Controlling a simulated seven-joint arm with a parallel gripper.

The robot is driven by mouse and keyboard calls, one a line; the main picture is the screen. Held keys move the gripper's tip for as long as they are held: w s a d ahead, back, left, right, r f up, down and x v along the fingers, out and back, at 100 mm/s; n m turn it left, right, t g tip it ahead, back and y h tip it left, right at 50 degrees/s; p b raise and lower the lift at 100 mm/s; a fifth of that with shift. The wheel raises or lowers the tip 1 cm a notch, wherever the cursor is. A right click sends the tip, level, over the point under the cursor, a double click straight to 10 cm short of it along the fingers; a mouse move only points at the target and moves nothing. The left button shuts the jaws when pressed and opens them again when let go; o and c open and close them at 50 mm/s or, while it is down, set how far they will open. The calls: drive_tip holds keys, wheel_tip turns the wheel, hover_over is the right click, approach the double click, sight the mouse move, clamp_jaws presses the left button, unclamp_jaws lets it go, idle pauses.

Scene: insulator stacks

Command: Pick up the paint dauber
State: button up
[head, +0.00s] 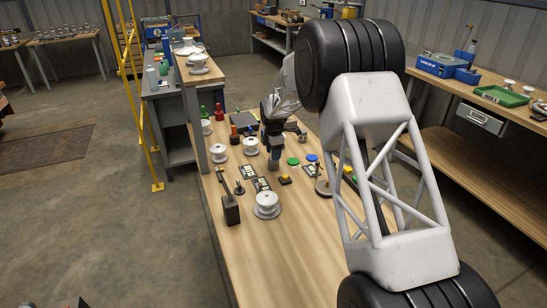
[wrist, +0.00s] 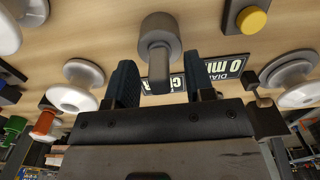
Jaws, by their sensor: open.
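The paint dauber appears to be a grey piece with a wide round end (wrist: 160,30) and a narrower stem, at the top centre of the wrist view. In the head view it is a small grey cylinder (head: 272,165) on the wooden bench, just below my gripper (head: 272,147). My gripper also shows in the wrist view (wrist: 163,85). It is open, with one dark finger on each side of the stem and a gap on both sides. The fingers partly hide the surroundings, and in the head view they hide the top of the piece.
A white insulator (head: 267,203) stands nearer on the bench, and another (head: 250,146) stands left of my gripper. Black label plates (head: 250,172) and a yellow button (head: 285,179) lie close by. Green (head: 293,161) and blue discs (head: 312,157) are to the right. The bench's front part is clear.

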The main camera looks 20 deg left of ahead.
drive_tip(key=shift+f, duration=0.75)
clamp_jaws()
